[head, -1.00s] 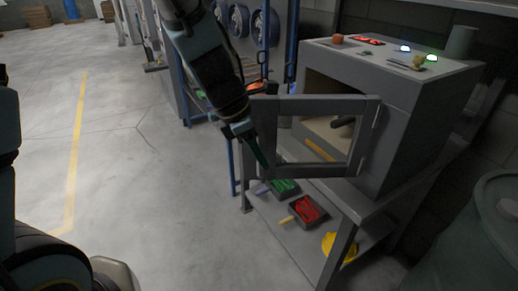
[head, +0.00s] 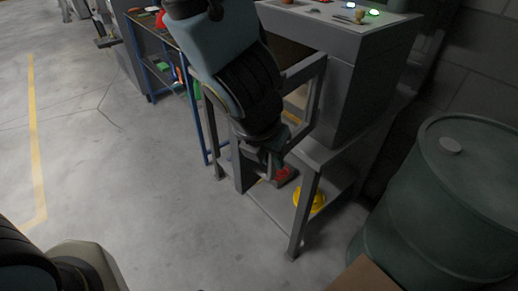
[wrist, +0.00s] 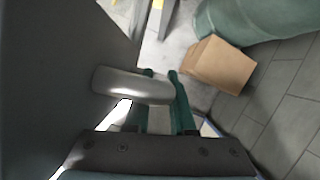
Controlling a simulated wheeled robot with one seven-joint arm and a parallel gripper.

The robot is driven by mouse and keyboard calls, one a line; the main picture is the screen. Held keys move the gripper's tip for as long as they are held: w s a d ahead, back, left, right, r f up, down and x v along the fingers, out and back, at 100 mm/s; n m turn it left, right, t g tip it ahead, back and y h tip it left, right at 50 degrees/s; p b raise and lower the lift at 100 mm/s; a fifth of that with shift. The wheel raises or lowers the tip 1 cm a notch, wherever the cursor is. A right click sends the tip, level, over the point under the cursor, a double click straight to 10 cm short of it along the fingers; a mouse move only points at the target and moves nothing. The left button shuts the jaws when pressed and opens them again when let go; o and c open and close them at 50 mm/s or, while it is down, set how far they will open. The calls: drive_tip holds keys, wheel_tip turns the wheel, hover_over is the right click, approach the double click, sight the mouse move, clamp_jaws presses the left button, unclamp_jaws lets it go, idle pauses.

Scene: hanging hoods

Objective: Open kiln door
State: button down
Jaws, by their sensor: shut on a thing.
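The grey kiln (head: 365,75) stands on a metal stand at the upper right of the head view. Its framed door (head: 312,95) stands swung out from the body, and my arm hides much of it. My gripper (head: 275,158) is at the door's free side, with the fingertips partly hidden. In the wrist view my gripper (wrist: 160,90) has its green fingers shut on the grey door handle (wrist: 120,84). The door's dark face (wrist: 65,65) fills the left of that view.
A green drum (head: 450,200) stands at the right, with a cardboard box (head: 365,277) in front of it. A yellow hard hat (head: 309,198) and a red item (head: 284,176) lie on the stand's lower shelf. The floor at left is clear.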

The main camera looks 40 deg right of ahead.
drive_tip(key=shift+s+d, duration=0.15)
drive_tip(key=shift+s, duration=0.2)
drive_tip(key=c, duration=0.8)
unclamp_jaws()
drive_tip(key=shift+o, duration=0.2)
drive_tip(key=p+v, duration=0.3)
drive_tip(key=v, duration=0.4)
drive_tip(key=shift+r, duration=0.15)
